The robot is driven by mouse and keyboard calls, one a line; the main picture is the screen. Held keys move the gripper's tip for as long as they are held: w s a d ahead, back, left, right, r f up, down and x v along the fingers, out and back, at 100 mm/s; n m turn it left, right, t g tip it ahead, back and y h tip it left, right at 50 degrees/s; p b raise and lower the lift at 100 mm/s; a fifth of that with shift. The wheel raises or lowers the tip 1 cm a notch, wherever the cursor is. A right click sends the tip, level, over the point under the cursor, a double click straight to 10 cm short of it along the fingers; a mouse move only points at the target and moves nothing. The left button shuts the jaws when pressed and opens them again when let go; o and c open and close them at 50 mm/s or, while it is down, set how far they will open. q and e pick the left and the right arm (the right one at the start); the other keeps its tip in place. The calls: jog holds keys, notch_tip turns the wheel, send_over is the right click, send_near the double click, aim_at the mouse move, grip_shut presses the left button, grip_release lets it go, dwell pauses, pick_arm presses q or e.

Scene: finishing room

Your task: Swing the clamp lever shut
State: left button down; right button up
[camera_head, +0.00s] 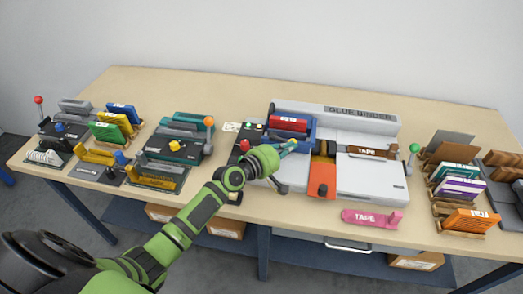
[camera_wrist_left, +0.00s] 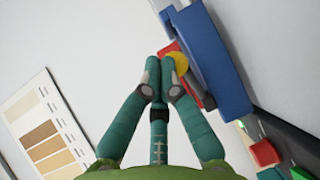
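The glue binder (camera_head: 372,128) is a pale grey machine in the middle of the bench. Its blue clamp part (camera_head: 311,126) holds or borders a red block (camera_head: 288,123). A lever with a green ball (camera_head: 414,147) stands at the binder's right end; I cannot tell for sure which part is the clamp lever. My left gripper (camera_head: 291,145) is over the binder, close to the blue part. In the left wrist view its fingertips (camera_wrist_left: 161,67) are together, beside a yellow round knob (camera_wrist_left: 179,63) and the blue bar (camera_wrist_left: 207,60). I see nothing between them. My right gripper is out of view.
An orange block (camera_head: 322,178) and tape holder (camera_head: 372,152) sit on the binder. Small fixtures with ball levers crowd the left; racks of coloured pads (camera_head: 460,187) stand at the right.

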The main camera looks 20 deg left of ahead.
pick_arm(q)
jog(key=shift+w+d+b, duration=0.3)
jog(key=shift+w+d, duration=0.35)
jog(key=shift+w, duration=0.3)
jog(key=shift+w+d+b, duration=0.2)
jog(key=shift+w+b, duration=0.15)
jog(key=shift+w, duration=0.5)
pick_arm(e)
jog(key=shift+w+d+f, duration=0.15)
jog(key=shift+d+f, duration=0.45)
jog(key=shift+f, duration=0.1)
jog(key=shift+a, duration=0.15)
